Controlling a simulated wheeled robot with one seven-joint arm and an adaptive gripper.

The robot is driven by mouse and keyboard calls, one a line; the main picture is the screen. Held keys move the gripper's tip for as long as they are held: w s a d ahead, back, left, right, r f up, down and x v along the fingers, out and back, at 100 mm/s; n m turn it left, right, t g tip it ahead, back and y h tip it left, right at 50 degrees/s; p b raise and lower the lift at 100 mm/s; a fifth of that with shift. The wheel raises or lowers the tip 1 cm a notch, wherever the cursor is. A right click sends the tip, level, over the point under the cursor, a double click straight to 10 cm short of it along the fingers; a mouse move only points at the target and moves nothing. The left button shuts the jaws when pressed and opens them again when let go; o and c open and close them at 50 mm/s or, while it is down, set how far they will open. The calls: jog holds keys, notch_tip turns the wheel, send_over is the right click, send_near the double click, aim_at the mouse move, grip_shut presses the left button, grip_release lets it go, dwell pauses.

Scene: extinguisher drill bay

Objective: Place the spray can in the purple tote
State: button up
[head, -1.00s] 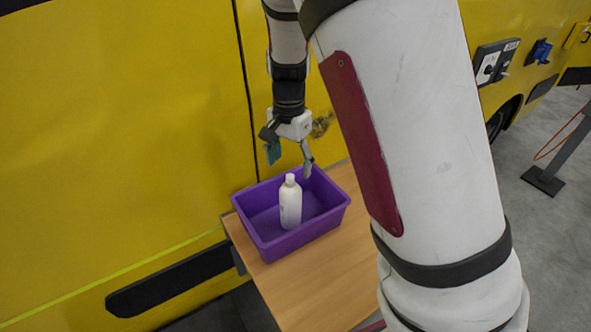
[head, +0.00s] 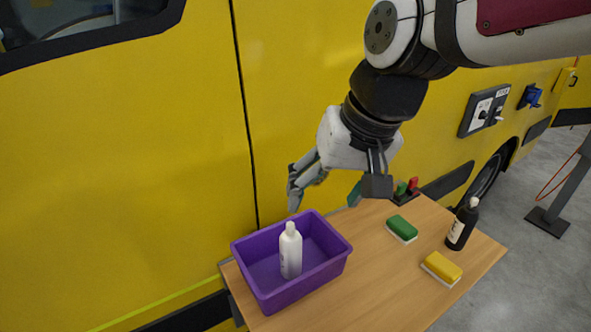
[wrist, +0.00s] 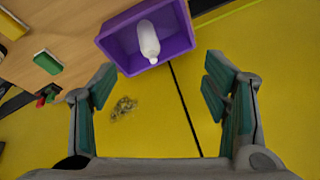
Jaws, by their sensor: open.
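The white spray can (head: 290,251) stands upright inside the purple tote (head: 326,275), which sits on the left part of the wooden table. In the wrist view the can (wrist: 148,40) shows inside the tote (wrist: 183,43), with its cap toward the tote's near side. My gripper (head: 325,192) is open and empty. It is above and behind the tote, to its right, apart from both can and tote. In the wrist view the two fingers (wrist: 160,90) stand wide apart with nothing between them.
On the wooden table (head: 372,277) lie a green sponge (head: 401,228) and a yellow sponge (head: 441,268). A dark bottle (head: 462,224) stands at the right. Small red and green items (head: 406,190) are at the back. A yellow vehicle (head: 120,160) borders the table's back.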

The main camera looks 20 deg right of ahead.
jog(key=s+r+n+t+h, duration=0.1)
jog(key=s+n, duration=0.1)
jog(key=s, duration=0.4)
jog(key=shift+d+r+n+t, duration=0.25)
jog(key=shift+d+n+t, duration=0.05)
jog(key=shift+d, duration=0.1)
jog(key=shift+d, duration=0.1)
